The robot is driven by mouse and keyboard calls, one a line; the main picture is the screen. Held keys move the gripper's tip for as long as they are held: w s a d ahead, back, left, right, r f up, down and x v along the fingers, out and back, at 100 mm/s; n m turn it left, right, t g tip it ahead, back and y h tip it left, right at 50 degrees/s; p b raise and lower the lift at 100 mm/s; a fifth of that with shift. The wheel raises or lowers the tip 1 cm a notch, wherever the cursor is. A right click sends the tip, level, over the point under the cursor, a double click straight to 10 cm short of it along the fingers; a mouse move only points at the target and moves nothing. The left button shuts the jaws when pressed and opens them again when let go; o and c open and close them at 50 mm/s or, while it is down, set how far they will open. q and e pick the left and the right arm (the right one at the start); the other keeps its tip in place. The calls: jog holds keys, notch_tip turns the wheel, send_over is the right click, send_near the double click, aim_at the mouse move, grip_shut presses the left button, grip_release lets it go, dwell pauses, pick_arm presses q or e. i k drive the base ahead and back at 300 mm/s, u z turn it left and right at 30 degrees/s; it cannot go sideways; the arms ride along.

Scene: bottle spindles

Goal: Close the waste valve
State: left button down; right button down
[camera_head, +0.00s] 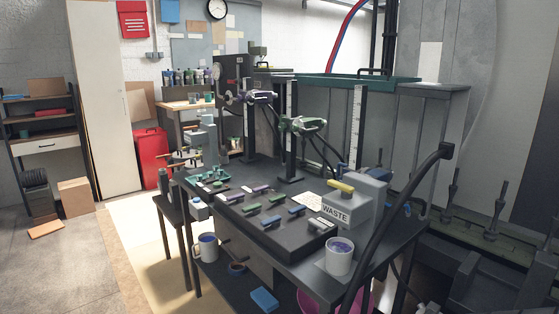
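A grey box (367,200) with a white WASTE label (335,211) stands at the right end of the dark workbench. A short yellow lever (341,187) lies about level just above the label, at the box's upper left. It looks like the handle of the waste valve. The picture does not make clear whether this lever position is open or closed. Neither of my grippers is in view, and nothing is seen touching the lever.
A thick black curved bar or hose (400,210) rises in front of the bench's right side. A pail (339,257) stands below the label. Spindle stands (290,140) rise behind. Open floor (60,270) lies left.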

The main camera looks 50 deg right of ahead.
aim_at(347, 191)
jog(key=i, duration=2.85)
jog(key=z, duration=4.35)
jog(key=i, duration=0.5)
